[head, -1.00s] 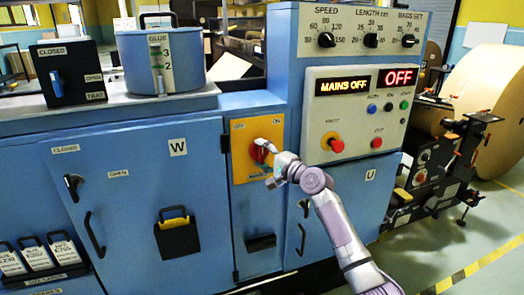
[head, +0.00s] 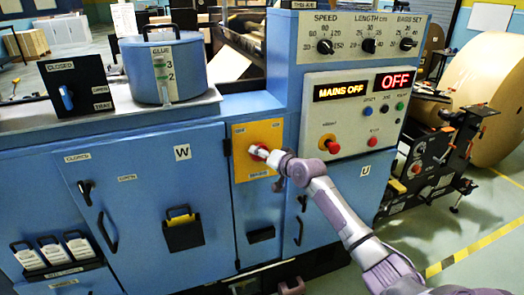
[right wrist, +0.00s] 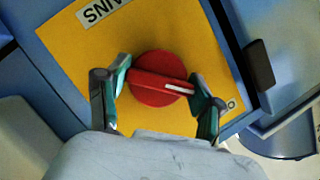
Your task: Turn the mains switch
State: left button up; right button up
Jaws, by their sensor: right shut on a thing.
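The mains switch (head: 257,150) is a round red knob on a yellow plate (head: 262,133) on the blue machine's front. It also shows in the right wrist view (right wrist: 158,80), with a raised red bar across it. A white mark at the bar's right end points towards the "O" on the plate. My right gripper (right wrist: 163,88) is shut on the switch, one finger at each end of the bar. In the head view my right gripper (head: 268,155) partly covers the knob.
The lit displays read "MAINS OFF" (head: 341,91) and "OFF" (head: 395,79). A red mushroom button (head: 330,145) sits right of the switch, above my right arm. A glue pot (head: 163,68) stands on the ledge at left. A kraft roll (head: 480,105) is at right.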

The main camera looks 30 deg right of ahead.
jog(key=shift+f, duration=0.15)
dwell(0.4)
jog(key=o, duration=1.1)
jog(key=shift+o, duration=0.2)
jog(key=shift+s, duration=0.1)
jog(key=v, duration=1.2)
